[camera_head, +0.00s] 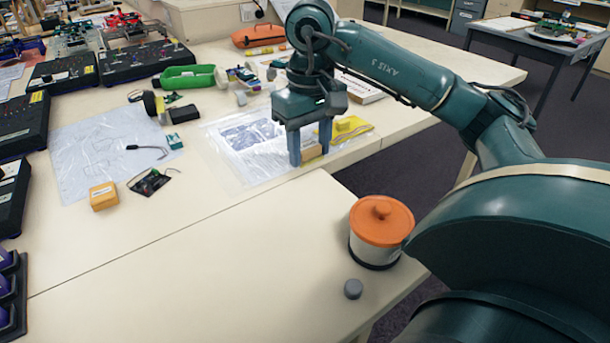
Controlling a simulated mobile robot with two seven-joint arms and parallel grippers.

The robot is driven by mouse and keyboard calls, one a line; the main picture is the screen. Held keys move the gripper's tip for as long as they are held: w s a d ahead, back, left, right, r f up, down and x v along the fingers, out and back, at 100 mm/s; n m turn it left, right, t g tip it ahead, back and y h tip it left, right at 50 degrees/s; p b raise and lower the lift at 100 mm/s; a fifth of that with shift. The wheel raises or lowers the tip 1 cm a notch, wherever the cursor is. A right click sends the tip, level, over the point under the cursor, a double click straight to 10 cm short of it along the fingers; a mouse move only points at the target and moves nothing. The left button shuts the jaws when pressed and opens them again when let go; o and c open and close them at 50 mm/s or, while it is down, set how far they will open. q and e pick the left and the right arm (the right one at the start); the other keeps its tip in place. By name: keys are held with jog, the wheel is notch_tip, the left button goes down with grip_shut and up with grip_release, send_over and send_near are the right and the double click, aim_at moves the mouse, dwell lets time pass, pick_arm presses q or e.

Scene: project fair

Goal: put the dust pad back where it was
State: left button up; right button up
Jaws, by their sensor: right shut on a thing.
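My right gripper (309,152) points down over the plastic-covered printed sheet (245,140) near the table's right edge. Its two fingers are shut on a small tan block (312,154), which looks like the dust pad. The fingers hide part of it, and I cannot tell whether it touches the sheet. My left gripper is not in view.
A yellow cloth or bag with a yellow block (347,124) lies just right of the gripper. A yellow box (103,196) is at left. The near table's middle is clear.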

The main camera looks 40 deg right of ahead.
aim_at(310, 158)
jog(key=shift+f, duration=2.55)
jog(key=shift+f, duration=0.1)
jog(key=shift+f+b, duration=0.2)
jog(key=shift+b, duration=0.1)
jog(key=o, duration=1)
jog(key=shift+r, duration=0.15)
jog(key=shift+c, duration=0.2)
jog(key=shift+r+p, duration=0.95)
jog(key=shift+r, duration=2.95)
